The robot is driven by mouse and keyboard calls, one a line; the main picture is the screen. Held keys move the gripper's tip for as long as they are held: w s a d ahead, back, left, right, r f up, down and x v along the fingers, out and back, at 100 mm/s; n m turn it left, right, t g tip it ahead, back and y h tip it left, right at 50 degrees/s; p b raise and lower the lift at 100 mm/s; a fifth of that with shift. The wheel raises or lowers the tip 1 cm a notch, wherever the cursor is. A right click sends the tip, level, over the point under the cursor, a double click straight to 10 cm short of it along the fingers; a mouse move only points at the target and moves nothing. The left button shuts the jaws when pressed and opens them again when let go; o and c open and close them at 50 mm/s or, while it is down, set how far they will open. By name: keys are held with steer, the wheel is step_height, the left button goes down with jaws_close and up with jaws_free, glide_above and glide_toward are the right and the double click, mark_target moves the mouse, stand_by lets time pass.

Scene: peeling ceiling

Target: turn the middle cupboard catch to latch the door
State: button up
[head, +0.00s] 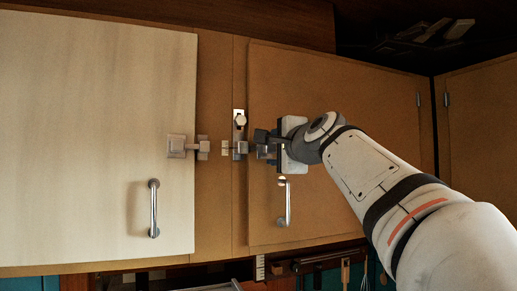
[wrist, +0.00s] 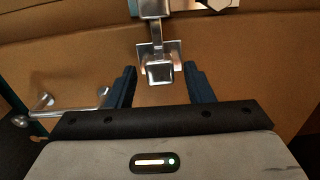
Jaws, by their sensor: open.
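The middle catch is a metal piece with a square plate and block-like knob (wrist: 160,72) in the wrist view. Its bar runs up from the plate toward a metal piece at the top edge. In the head view the bar end (head: 240,148) shows at the left edge of the brown middle door (head: 335,95), lying roughly level; my gripper hides much of the rest. My gripper (head: 264,144) is open in front of the catch. In the wrist view its two dark fingers (wrist: 160,82) stand either side of the knob, with gaps visible on both sides.
A pale door (head: 95,130) on the left has its own catch (head: 177,147) and bar handle (head: 153,208). The brown door's handle (head: 284,204) hangs just below my gripper. A plate with a pale knob (head: 240,119) sits above the bar. Another door (head: 485,130) is at right.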

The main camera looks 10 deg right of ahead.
steer(key=s+d+b, duration=0.1)
steer(key=s+b, duration=0.2)
steer(key=s, duration=0.4)
steer(key=shift+s+d, duration=0.3)
steer(key=shift+s, duration=0.05)
steer(key=s+a+f+n+g+b, duration=0.1)
steer(key=f+n+g, duration=0.1)
steer(key=f, duration=0.8)
steer(key=s+a+f+n+g+h, duration=0.1)
steer(key=f+n+g, duration=0.2)
steer(key=f, duration=0.7)
steer(key=s+a+f+n+g+b, duration=0.1)
steer(key=s+f+n+g, duration=0.1)
steer(key=f, duration=0.8)
steer(key=s+f+n+g, duration=0.2)
steer(key=s+f, duration=0.3)
steer(key=f, duration=0.4)
steer(key=s+f+n+g+h+b, duration=0.1)
steer(key=s+f+n, duration=0.3)
steer(key=f, duration=0.5)
steer(key=s+f+n+g+h, duration=0.1)
steer(key=s+f+n+g, duration=0.2)
steer(key=s+f, duration=0.3)
step_height(320, 180, down, 3)
steer(key=shift+s+d+f+g, duration=0.2)
steer(key=shift+s+d+g, duration=0.15)
steer(key=shift+g, duration=0.25)
